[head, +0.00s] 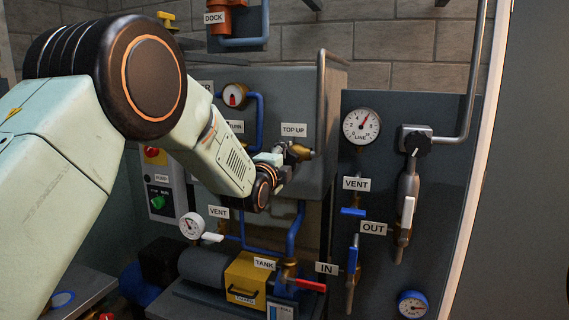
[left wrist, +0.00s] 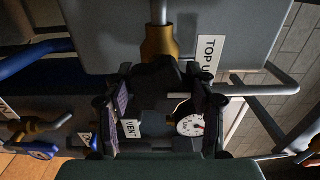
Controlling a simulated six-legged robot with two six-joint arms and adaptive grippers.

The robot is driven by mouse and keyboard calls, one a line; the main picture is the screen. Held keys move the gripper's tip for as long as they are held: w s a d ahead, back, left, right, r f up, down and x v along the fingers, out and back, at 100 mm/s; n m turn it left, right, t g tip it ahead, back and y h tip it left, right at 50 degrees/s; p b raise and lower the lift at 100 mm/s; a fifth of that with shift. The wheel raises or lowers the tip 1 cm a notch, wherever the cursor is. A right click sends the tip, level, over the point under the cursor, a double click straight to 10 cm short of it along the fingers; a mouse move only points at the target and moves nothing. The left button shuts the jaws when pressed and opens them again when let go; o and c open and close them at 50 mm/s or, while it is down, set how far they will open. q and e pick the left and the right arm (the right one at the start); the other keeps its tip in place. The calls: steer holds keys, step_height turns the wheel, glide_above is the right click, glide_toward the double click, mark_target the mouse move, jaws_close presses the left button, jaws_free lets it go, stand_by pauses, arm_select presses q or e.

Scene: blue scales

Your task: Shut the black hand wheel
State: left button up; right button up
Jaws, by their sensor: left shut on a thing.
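The black hand wheel (left wrist: 158,82) sits on a brass valve (left wrist: 160,42) beside the TOP UP label, which shows in the left wrist view. My left gripper (left wrist: 160,104) has one finger on each side of the wheel and is shut on it. In the head view my left gripper (head: 281,168) reaches the brass valve (head: 300,152) just below the TOP UP label (head: 293,130). There the wheel is mostly hidden by the gripper. My right gripper is in neither view.
A LINE gauge (head: 361,126) and a black knob (head: 417,142) are on the right panel. Blue-handled VENT and IN valves and a white-handled OUT valve (head: 406,214) hang below. A red-handled TANK valve (head: 308,285) stands below my gripper. Blue pipes run close by.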

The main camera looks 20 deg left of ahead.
arm_select(q)
steer(key=shift+d+f, duration=0.1)
stand_by(0.3)
steer(key=o, duration=1.2)
steer(key=shift+s, duration=0.1)
steer(key=s, duration=1.2)
steer(key=shift+a, duration=0.25)
steer(key=shift+w, duration=0.1)
steer(key=shift+w+d, duration=0.15)
steer(key=shift+w, duration=2.85)
steer(key=shift+w+d, duration=0.1)
steer(key=shift+w, duration=2.9)
